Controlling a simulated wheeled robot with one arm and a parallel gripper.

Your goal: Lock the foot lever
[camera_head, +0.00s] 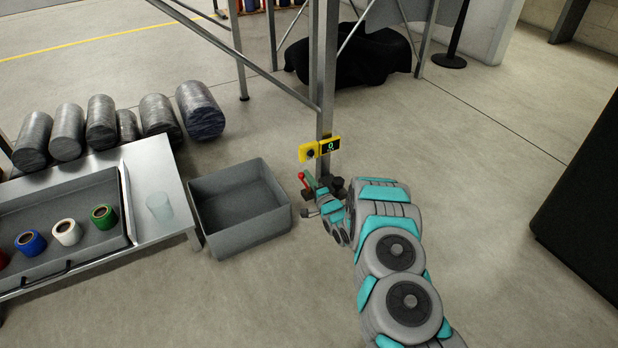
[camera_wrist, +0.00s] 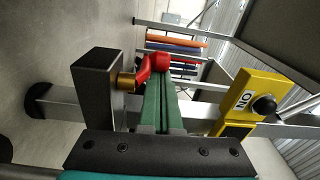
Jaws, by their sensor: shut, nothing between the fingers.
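The foot lever (camera_head: 304,179) is a red handle low beside a grey metal post (camera_head: 327,80). In the wrist view the red lever (camera_wrist: 152,65) joins a brass pivot (camera_wrist: 125,82) on a dark block (camera_wrist: 98,90). My gripper (camera_head: 311,184) is low at the post, close to the lever. In the wrist view its green fingers (camera_wrist: 159,85) are together and empty, with their tips at the red lever. I cannot tell whether they touch it. Part of the lever is hidden behind the fingers.
A yellow box with a black knob (camera_head: 309,152) is on the post just above my gripper; in the wrist view it reads "ON" (camera_wrist: 243,98). A grey bin (camera_head: 240,235) stands to the left, beside a bench (camera_head: 160,195). Floor to the right is clear up to a dark block (camera_head: 585,205).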

